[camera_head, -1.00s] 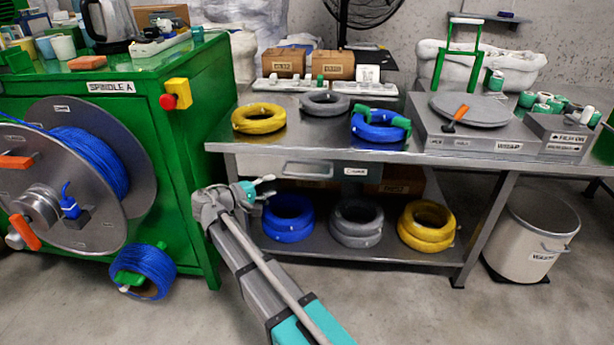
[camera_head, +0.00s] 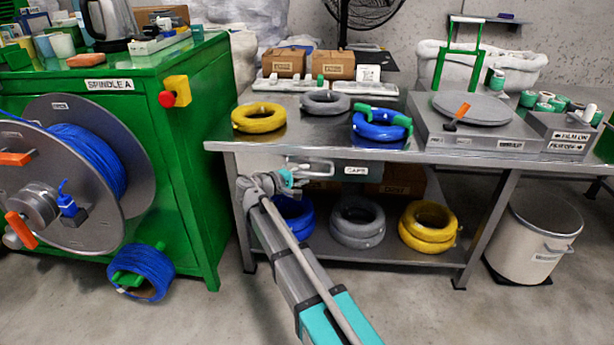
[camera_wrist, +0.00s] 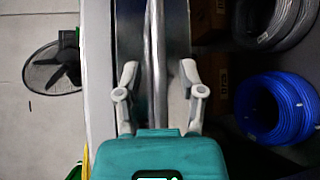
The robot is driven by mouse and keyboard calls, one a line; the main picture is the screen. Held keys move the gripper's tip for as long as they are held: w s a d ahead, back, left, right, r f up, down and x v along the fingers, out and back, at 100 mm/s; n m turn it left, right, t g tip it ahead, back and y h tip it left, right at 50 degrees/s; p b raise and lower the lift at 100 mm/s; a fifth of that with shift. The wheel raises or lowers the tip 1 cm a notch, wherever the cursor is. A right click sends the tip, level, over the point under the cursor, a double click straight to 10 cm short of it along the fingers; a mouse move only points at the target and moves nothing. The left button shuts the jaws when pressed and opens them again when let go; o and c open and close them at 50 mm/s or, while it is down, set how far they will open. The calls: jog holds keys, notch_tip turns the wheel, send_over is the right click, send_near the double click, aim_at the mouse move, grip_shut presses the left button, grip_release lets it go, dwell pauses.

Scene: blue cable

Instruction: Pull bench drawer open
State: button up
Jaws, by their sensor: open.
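The bench drawer (camera_head: 375,172) is under the left part of the metal bench top, with a small label on its front. It looks shut. Its pale bar handle (camera_head: 320,168) is on the left of the front. My gripper (camera_head: 292,177) is at the handle's left end. In the wrist view my gripper (camera_wrist: 159,66) is open, one finger on each side of the long handle bar (camera_wrist: 154,30), with gaps to both. The gripper hides part of the handle in the head view.
Blue (camera_head: 294,214), grey (camera_head: 357,222) and yellow (camera_head: 428,226) coils lie on the lower shelf below the drawer. The green spindle cabinet (camera_head: 190,150) stands to the left. A bin (camera_head: 535,235) is at the right.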

jog(key=shift+w+d, duration=0.35)
jog(key=shift+c, duration=0.2)
grip_shut()
jog(key=shift+d, duration=0.15)
jog(key=shift+s+f, duration=0.1)
